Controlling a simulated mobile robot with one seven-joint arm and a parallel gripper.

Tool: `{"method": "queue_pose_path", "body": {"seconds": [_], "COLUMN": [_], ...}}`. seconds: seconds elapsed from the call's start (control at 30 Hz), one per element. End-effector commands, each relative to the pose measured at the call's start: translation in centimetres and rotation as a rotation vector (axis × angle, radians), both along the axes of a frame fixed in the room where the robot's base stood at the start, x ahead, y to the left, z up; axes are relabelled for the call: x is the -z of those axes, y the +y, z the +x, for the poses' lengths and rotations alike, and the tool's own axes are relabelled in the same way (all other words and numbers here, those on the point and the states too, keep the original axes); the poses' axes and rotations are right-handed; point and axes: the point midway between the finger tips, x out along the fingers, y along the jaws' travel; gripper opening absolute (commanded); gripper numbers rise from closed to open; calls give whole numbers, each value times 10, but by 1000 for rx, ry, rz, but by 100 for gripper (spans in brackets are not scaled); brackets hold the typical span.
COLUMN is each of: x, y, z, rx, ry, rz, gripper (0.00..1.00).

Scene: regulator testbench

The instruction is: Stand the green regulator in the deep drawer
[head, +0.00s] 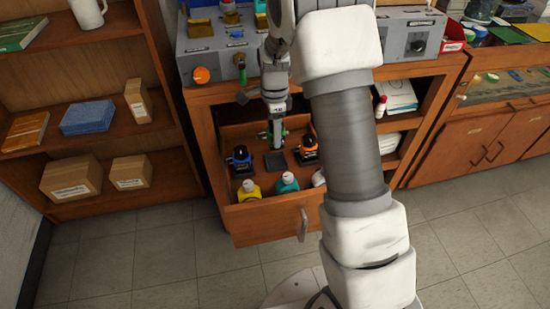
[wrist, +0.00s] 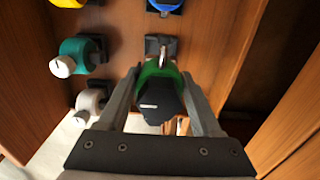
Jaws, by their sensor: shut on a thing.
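My gripper (head: 274,138) is shut on the green regulator and holds it inside the open drawer's outline. In the wrist view the green regulator (wrist: 158,72) sits between both fingers, with its dark end toward the camera and a metal stem pointing away. In the head view only bits of green show beside the fingers. The deep drawer (head: 262,222) is pulled out. A dark square holder (head: 275,162) with nothing in it lies just below the gripper; it also shows beyond the stem in the wrist view (wrist: 154,46). I cannot tell whether the regulator touches anything.
Inside the drawer stand a blue regulator (head: 241,162), an orange one (head: 308,151), a yellow one (head: 249,191), a teal one (head: 286,184) and a white one (head: 319,179), partly hidden by my arm. The drawer walls and the bench (head: 230,98) above leave little room.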

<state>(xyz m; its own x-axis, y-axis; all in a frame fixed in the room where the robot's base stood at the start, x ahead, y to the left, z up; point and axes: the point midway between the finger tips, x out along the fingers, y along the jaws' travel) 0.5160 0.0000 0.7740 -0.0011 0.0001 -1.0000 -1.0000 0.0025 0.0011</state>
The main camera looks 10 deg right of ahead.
Motion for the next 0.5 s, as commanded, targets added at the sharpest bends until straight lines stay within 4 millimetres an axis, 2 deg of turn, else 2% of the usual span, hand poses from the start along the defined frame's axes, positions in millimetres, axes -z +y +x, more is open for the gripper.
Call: {"method": "queue_pose_path", "body": {"seconds": [0.03,0.1,0.27,0.5], "x": [12,23,36,73], "y": [0,0,-1,0], "z": [0,0,1,0], "rx": [0,0,-1,-3], "ry": [0,1,-2,0], "rz": [0,0,0,0], "gripper": [0,0,0,0]}}
